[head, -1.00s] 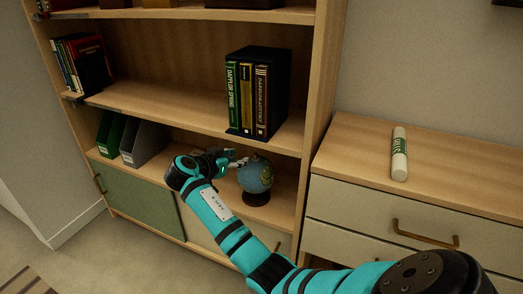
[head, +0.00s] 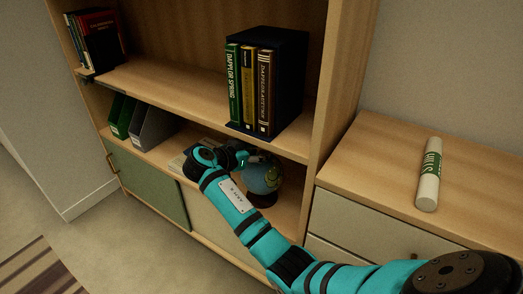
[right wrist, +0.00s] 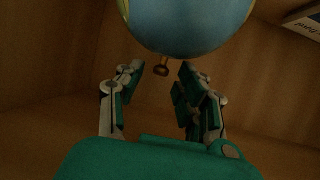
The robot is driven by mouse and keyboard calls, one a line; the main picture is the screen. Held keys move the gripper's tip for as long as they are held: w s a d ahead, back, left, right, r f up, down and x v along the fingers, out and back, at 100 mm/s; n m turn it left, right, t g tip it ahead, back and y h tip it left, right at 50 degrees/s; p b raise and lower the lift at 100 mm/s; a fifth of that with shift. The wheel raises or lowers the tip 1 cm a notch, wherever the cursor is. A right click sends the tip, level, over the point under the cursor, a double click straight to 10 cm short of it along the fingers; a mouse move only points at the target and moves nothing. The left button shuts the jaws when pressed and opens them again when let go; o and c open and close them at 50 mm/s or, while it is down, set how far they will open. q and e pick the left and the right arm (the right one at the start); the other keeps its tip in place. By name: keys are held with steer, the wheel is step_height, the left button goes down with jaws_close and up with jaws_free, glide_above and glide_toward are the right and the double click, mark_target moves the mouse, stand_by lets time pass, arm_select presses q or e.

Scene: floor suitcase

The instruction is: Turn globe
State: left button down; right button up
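The globe (head: 264,178) is blue with green and yellow land and a dark base, and it stands on the lower shelf of the bookcase. My right arm partly covers it in the head view. In the right wrist view the globe (right wrist: 188,22) fills the top, with a small brass knob below it. My right gripper (right wrist: 160,72) has its two fingers apart, with nothing between them. In the head view my right gripper (head: 250,158) is at the globe's upper left side; I cannot tell whether it touches. My left gripper is not in view.
The shelf board (head: 180,90) above holds a black-cased book set (head: 268,80). File holders (head: 150,127) stand left on the lower shelf. A drawer cabinet (head: 375,165) with a white-green roll (head: 429,174) stands at right.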

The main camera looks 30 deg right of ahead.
jaws_close()
stand_by(0.5)
